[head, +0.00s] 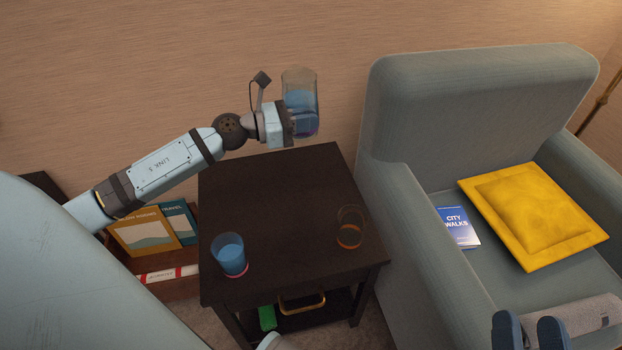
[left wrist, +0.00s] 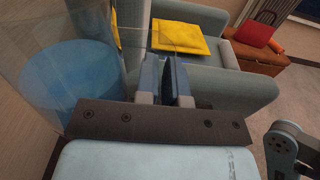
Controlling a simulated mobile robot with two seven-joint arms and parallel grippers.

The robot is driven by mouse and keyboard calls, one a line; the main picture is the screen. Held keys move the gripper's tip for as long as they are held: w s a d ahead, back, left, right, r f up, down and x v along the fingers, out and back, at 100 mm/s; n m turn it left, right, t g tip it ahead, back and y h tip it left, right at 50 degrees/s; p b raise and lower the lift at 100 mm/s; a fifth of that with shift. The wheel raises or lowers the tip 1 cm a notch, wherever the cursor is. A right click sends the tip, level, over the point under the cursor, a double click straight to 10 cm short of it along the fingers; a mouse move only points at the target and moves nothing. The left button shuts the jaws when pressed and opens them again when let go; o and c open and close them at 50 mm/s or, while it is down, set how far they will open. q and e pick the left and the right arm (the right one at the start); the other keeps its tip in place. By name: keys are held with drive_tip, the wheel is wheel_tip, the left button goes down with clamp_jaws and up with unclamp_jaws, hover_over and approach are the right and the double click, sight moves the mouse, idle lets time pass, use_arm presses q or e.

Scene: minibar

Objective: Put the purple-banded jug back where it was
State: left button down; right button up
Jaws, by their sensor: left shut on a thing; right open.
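The purple-banded jug (head: 301,92) is clear, holds blue liquid and shows a purple band near its base. It is upright in the air near the back edge of the dark side table (head: 285,195). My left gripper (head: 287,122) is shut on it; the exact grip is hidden. In the left wrist view the jug (left wrist: 70,85) fills the left side, beside the nearly closed fingers (left wrist: 166,80). My right gripper (head: 530,332) shows only its two blue fingertips, apart, at the bottom right, by the armchair.
On the table stand a pink-banded vessel (head: 229,255) with blue liquid at front left and an orange-banded clear vessel (head: 350,228) at right. The table's middle and back are clear. The armchair (head: 470,95) holds a yellow cushion (head: 530,215) and blue book (head: 458,228).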

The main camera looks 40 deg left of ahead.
use_arm(q)
drive_tip(key=shift+f+b, duration=3.45)
drive_tip(key=shift+f, duration=5.3)
use_arm(e)
wheel_tip(320, 180, down, 10)
drive_tip(key=n+g, duration=0.1)
drive_tip(key=g, duration=0.3)
drive_tip(key=shift+w+a+r, duration=0.2)
drive_tip(key=shift+w+a, duration=0.05)
drive_tip(key=shift+a, duration=0.15)
use_arm(q)
drive_tip(key=shift+f, duration=0.2)
drive_tip(key=c, duration=1.2)
unclamp_jaws()
drive_tip(key=shift+s, duration=0.1)
drive_tip(key=shift+c, duration=0.2)
drive_tip(key=shift+r, duration=0.15)
drive_tip(key=p+v, duration=0.1)
drive_tip(key=v, duration=1.1)
drive_tip(key=shift+p, duration=0.4)
use_arm(e)
drive_tip(key=shift+s+r+t, duration=0.2)
drive_tip(key=shift+r+t, duration=0.2)
drive_tip(key=shift+r, duration=0.4)
drive_tip(key=shift+w+r, duration=0.1)
